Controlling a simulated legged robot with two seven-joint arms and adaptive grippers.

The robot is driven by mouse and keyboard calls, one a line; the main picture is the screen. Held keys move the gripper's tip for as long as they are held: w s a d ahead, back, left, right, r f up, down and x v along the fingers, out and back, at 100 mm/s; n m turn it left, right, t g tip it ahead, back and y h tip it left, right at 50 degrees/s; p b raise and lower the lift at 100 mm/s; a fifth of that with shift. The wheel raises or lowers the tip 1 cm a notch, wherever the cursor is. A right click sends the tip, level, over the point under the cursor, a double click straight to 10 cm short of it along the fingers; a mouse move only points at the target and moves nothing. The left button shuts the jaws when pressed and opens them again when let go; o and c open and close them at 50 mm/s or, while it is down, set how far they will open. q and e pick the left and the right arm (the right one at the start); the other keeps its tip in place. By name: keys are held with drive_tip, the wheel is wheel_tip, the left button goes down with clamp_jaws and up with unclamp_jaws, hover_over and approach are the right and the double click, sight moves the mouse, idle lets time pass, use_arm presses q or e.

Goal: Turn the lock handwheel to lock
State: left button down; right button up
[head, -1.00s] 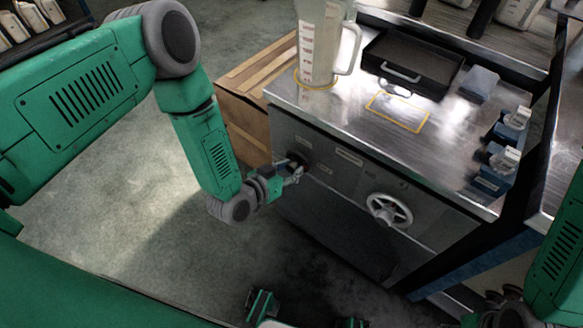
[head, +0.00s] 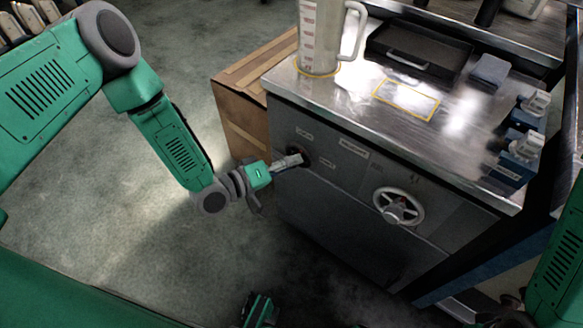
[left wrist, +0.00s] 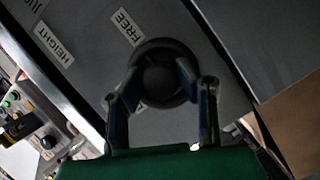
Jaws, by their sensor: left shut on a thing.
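The lock handwheel (left wrist: 158,77) is a dark round knob in a dark ring on the cabinet's grey front, beside a label reading FREE (left wrist: 126,26). My left gripper (left wrist: 158,78) has its two fingers on either side of the knob and is shut on it. In the head view my left gripper (head: 289,162) reaches the upper left of the cabinet front and hides most of the lock handwheel (head: 299,155).
A white spoked handwheel (head: 398,207) sits to the right on the cabinet front. The metal worktop (head: 450,115) holds a clear measuring jug (head: 318,40), a black tray (head: 415,52) and blue-based devices (head: 518,158).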

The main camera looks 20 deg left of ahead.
use_arm(q)
drive_tip(key=shift+w+a+n+t+h+b, duration=0.15)
drive_tip(key=shift+n+t+h+b, duration=0.15)
drive_tip(key=shift+n+b, duration=0.5)
drive_tip(key=shift+a+n+t+h+b, duration=0.1)
drive_tip(key=shift+n+t+h+b, duration=0.15)
drive_tip(key=shift+n+b, duration=0.5)
drive_tip(key=c, duration=1.2)
unclamp_jaws()
drive_tip(key=shift+f, duration=0.1)
drive_tip(key=shift+o, duration=0.2)
drive_tip(key=shift+s+a, duration=0.15)
drive_tip(key=shift+s, duration=0.05)
drive_tip(key=v, duration=1.1)
drive_tip(key=shift+s+a, duration=0.15)
drive_tip(key=shift+a, duration=0.2)
